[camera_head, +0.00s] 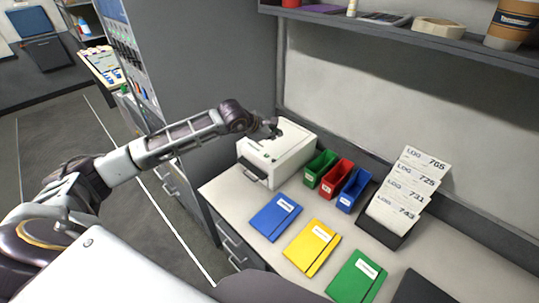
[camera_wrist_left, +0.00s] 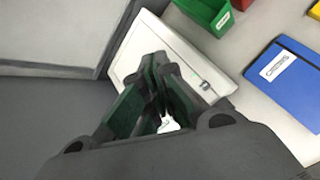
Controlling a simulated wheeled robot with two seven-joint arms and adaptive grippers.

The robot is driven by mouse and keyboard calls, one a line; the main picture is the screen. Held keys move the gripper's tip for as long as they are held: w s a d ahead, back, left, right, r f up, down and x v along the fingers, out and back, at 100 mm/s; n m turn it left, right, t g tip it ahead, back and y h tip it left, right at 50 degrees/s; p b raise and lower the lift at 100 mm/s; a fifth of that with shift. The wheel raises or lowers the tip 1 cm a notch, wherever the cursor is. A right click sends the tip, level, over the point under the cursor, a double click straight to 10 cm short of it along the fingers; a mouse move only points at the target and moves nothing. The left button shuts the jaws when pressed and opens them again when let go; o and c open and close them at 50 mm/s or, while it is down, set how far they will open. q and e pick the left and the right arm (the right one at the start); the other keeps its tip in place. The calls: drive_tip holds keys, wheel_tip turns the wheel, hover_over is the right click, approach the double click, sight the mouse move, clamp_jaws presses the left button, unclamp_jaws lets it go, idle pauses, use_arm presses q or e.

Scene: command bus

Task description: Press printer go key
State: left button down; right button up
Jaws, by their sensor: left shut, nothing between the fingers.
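The white printer (camera_head: 276,156) stands at the back left end of the grey counter, with a dark slot in its front face and small dark marks on top. My left gripper (camera_head: 272,128) is shut and empty over the printer's top. In the left wrist view my left gripper (camera_wrist_left: 158,66) covers much of the printer (camera_wrist_left: 193,62), and its closed fingers point at the top face. I cannot tell whether the fingertips touch it. The go key cannot be made out; the gripper may hide it. My right gripper is not in view.
Green (camera_head: 320,168), red (camera_head: 337,178) and blue (camera_head: 354,188) bins stand right of the printer. Blue (camera_head: 274,217), yellow (camera_head: 311,246) and green (camera_head: 356,277) folders lie in front. A rack of log cards (camera_head: 408,190) stands further right. A shelf (camera_head: 420,36) hangs above.

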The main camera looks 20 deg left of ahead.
use_arm(q)
drive_tip(key=a, duration=0.1)
drive_tip(key=y, duration=0.1)
drive_tip(key=a, duration=0.1)
drive_tip(key=shift+w+a+r, duration=0.25)
drive_tip(key=shift+w+a, duration=0.1)
drive_tip(key=shift+f, duration=0.15)
